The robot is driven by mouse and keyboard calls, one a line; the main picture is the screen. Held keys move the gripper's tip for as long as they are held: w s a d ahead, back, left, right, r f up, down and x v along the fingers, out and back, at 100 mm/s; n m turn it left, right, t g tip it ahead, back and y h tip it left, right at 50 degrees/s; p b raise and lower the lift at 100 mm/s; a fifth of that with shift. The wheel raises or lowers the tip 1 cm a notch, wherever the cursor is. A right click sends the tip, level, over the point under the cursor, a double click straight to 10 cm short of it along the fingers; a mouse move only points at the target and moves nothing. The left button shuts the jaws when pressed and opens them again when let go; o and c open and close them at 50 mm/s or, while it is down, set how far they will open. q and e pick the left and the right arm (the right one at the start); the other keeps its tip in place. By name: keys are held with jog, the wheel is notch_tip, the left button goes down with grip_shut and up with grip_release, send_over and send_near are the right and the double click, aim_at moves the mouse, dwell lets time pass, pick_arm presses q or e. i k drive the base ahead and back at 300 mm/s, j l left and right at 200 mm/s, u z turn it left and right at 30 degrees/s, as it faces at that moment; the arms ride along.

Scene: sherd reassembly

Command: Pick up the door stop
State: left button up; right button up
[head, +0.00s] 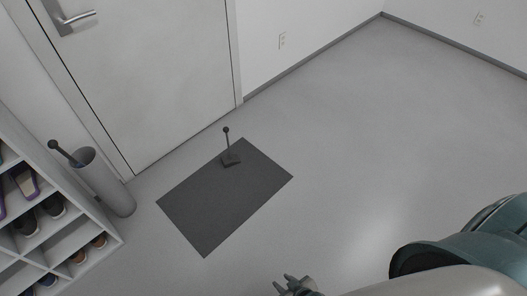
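The door stop (231,159) is a small dark wedge with an upright thin stem topped by a ball. It stands on a dark grey mat (210,215), near the mat's far edge and in front of the closed door. My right gripper (284,283) shows at the bottom edge of the head view, nearer to me than the mat and apart from the door stop. Its fingers look spread with nothing between them. My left gripper is not in view.
A white door (150,75) with a lever handle is closed behind the mat. A grey cylindrical holder (108,185) with a dark stick stands to the left, beside a shoe rack (75,238) holding several shoes. The floor (370,140) to the right is clear.

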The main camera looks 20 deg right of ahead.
aim_at(228, 160)
jog(key=z, duration=0.35)
jog(key=u, duration=0.25)
jog(key=i+l+u, duration=0.4)
jog(key=u, duration=0.15)
jog(key=i+l+u, duration=0.1)
jog(key=l, duration=0.2)
jog(key=i+l, duration=0.25)
jog(key=i+l+u, duration=0.15)
jog(key=l, duration=0.2)
jog(key=i+l, duration=0.15)
jog(key=l, duration=0.2)
jog(key=i+l+u, duration=0.15)
jog(key=l, duration=0.15)
jog(key=i+l, duration=0.15)
jog(key=l, duration=0.2)
jog(key=i+l, duration=0.15)
jog(key=l, duration=0.2)
jog(key=i+l, duration=0.1)
jog(key=l, duration=0.25)
jog(key=i+l, duration=0.15)
jog(key=l, duration=0.2)
jog(key=i+l, duration=0.15)
jog(key=l, duration=0.2)
